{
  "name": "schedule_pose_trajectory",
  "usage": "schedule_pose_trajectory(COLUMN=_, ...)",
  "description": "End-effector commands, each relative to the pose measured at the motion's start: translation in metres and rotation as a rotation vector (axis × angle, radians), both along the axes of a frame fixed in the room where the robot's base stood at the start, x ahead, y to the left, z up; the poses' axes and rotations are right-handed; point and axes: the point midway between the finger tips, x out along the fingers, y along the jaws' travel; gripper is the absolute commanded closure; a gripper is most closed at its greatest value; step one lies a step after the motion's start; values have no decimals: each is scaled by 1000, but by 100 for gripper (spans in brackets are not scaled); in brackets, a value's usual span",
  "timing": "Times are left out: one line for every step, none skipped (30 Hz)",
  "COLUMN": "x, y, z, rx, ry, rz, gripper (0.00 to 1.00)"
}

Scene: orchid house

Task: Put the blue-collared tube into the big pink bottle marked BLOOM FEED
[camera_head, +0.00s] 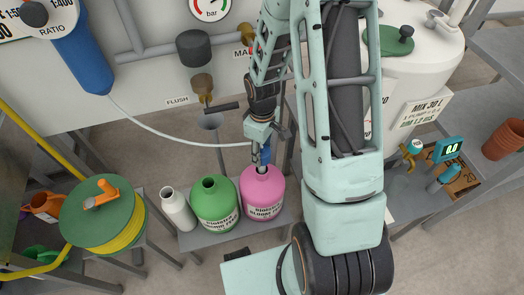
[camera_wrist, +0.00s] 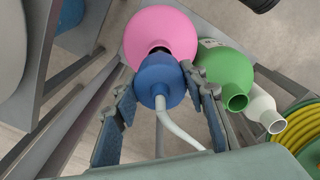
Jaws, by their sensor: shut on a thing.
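My gripper (camera_head: 262,158) is shut on the blue collar (camera_wrist: 158,84) of the tube, straight above the pink bottle's neck. The tube (camera_head: 180,136), white and thin, sags from the blue cylinder on the panel across to my gripper. The big pink bottle (camera_head: 263,198) stands upright on a grey shelf, its label turned to the front. In the wrist view the pink bottle (camera_wrist: 168,22) lies just beyond the collar, which overlaps the dark mouth. The tube's lower end is hidden, so I cannot tell whether it is inside the mouth.
An open green bottle (camera_head: 214,203) stands close left of the pink one, with a smaller white bottle (camera_head: 179,209) beyond it. A hose reel (camera_head: 101,214) with yellow hose is further left. A brass flush tap (camera_head: 203,88) sticks out of the panel above. A white tank (camera_head: 422,70) is at right.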

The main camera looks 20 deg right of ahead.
Motion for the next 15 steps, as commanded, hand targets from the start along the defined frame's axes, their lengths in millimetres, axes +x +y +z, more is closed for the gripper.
schedule_pose_trajectory(x=0, y=0, z=-4, rx=0, ry=0, rz=0, gripper=97)
schedule_pose_trajectory(x=0, y=0, z=-5, rx=0, ry=0, rz=0, gripper=97)
schedule_pose_trajectory(x=0, y=0, z=-7, rx=0, ry=0, rz=0, gripper=97)
schedule_pose_trajectory(x=0, y=0, z=-8, rx=0, ry=0, rz=0, gripper=97)
schedule_pose_trajectory(x=0, y=0, z=-9, rx=0, ry=0, rz=0, gripper=97)
schedule_pose_trajectory(x=0, y=0, z=-11, rx=0, ry=0, rz=0, gripper=97)
schedule_pose_trajectory(x=0, y=0, z=-12, rx=0, ry=0, rz=0, gripper=97)
schedule_pose_trajectory(x=0, y=0, z=-13, rx=0, ry=0, rz=0, gripper=97)
schedule_pose_trajectory(x=0, y=0, z=-15, rx=0, ry=0, rz=0, gripper=97)
schedule_pose_trajectory(x=0, y=0, z=-16, rx=0, ry=0, rz=0, gripper=97)
schedule_pose_trajectory(x=0, y=0, z=-17, rx=-1, ry=1, rz=0, gripper=97)
schedule_pose_trajectory(x=0, y=0, z=-19, rx=-1, ry=1, rz=0, gripper=97)
schedule_pose_trajectory(x=0, y=0, z=-20, rx=-1, ry=1, rz=0, gripper=97)
schedule_pose_trajectory(x=0, y=0, z=-21, rx=-1, ry=1, rz=0, gripper=97)
schedule_pose_trajectory(x=0, y=0, z=-23, rx=-1, ry=1, rz=0, gripper=97)
